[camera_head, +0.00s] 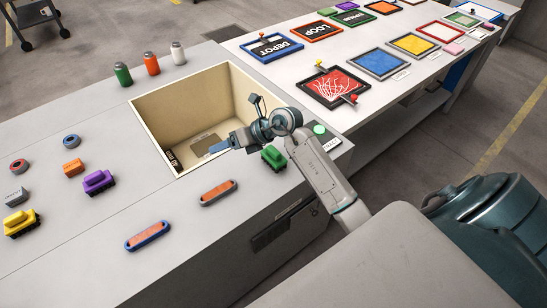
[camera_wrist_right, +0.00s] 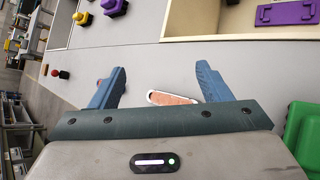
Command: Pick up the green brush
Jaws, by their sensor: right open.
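I cannot make out a thing that is clearly a green brush. A green blocky piece (camera_head: 273,157), shaped like the purple and yellow railcars, sits on the counter right of the open bin, partly behind my right arm. A large green thing (camera_wrist_right: 303,135) shows close at the right edge of the right wrist view. A small green bottle (camera_head: 122,74) stands behind the bin. My right gripper (camera_head: 218,148) is open and empty over the bin's near edge in the head view. In the wrist view its blue fingers (camera_wrist_right: 158,88) are spread apart. My left gripper is not in view.
The bin (camera_head: 150,130) is sunk in the grey counter. Orange-topped oval pads (camera_head: 218,192) lie in front, one showing beyond the fingers in the wrist view (camera_wrist_right: 172,98). Purple (camera_head: 98,182) and yellow (camera_head: 20,222) railcars stand left. Coloured trays (camera_head: 380,64) lie on the far table.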

